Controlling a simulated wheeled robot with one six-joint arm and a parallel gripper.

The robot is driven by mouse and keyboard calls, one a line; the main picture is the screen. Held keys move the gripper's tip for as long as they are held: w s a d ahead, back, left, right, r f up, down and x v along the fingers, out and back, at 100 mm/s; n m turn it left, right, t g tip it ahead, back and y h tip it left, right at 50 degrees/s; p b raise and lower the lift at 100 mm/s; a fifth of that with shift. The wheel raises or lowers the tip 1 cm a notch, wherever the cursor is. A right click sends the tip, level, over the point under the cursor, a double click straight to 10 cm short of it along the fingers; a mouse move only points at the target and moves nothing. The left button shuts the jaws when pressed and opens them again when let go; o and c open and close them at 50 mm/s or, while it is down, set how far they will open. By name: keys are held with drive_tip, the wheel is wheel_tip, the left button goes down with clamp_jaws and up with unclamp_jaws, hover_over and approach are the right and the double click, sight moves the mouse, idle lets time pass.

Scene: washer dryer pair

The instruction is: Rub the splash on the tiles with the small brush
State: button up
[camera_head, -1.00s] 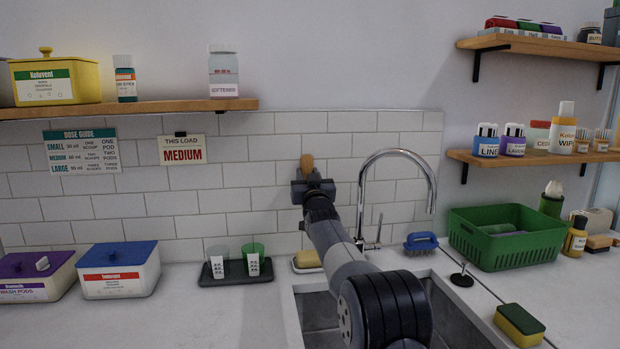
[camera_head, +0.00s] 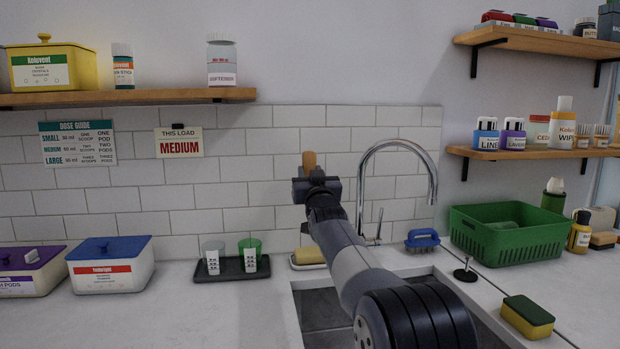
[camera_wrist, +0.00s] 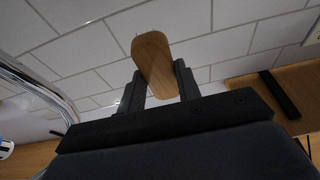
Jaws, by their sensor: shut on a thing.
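My gripper (camera_head: 316,186) is shut on the small brush (camera_head: 309,161), whose wooden part sticks up above the jaws. In the wrist view the rounded wooden body of the brush (camera_wrist: 155,62) sits between the two fingers of my gripper (camera_wrist: 158,84). The bristles are not visible. The white wall tiles (camera_head: 250,170) lie behind the brush; I cannot tell if it touches them. They also fill much of the wrist view (camera_wrist: 225,45). I see no splash on the tiles in view; my gripper and the brush hide a patch.
A chrome tap (camera_head: 433,175) arches just right of my gripper, over the sink (camera_head: 290,312). A yellow sponge (camera_head: 310,256) on a dish, a dark tray (camera_head: 232,274) with two cups and a blue scrub brush (camera_head: 422,240) stand nearby. A wooden shelf (camera_head: 130,97) hangs upper left.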

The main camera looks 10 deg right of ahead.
drive_tip(key=s+b, duration=0.2)
drive_tip(key=s, duration=0.1)
drive_tip(key=shift+b, duration=0.4)
